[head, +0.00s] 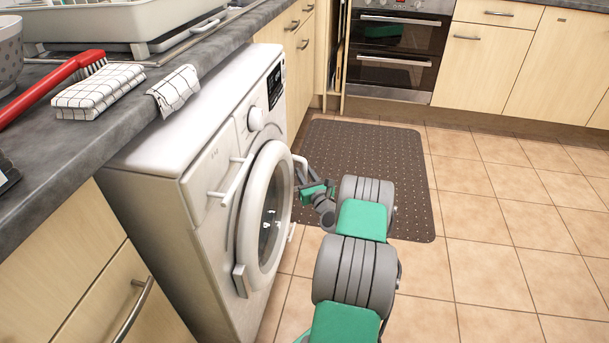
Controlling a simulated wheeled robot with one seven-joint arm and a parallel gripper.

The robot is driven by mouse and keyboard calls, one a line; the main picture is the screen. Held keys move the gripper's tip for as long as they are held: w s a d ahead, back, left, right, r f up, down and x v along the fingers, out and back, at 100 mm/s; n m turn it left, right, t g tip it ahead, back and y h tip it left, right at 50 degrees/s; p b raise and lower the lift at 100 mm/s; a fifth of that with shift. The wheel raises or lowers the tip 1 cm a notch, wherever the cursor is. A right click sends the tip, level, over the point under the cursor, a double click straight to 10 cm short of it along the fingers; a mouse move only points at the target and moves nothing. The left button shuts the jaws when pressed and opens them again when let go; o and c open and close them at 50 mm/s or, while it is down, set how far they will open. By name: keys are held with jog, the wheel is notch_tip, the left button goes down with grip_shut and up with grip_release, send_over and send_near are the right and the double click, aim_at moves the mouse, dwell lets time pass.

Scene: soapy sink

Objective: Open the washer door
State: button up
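The white washer (200,148) stands under the dark worktop at the left, its front facing right. Its round door (256,245) has a white ring around dark glass and lies close against the front; I cannot tell whether it is fully shut or slightly ajar. A white curved handle (301,164) sticks out at the door's far edge. My gripper (312,191), dark grey and green, is at that far side, right by the handle. My arm partly hides it, and I cannot tell whether its fingers touch the handle or are open.
A dark dotted mat (400,190) lies on the tiled floor (500,265) beyond my arm. Ovens (395,50) and wooden cabinets (480,65) line the back. A red brush (50,90) and folded checked cloths (100,92) lie on the worktop. Floor at the right is clear.

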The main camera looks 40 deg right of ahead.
grip_shut()
dwell(1.4)
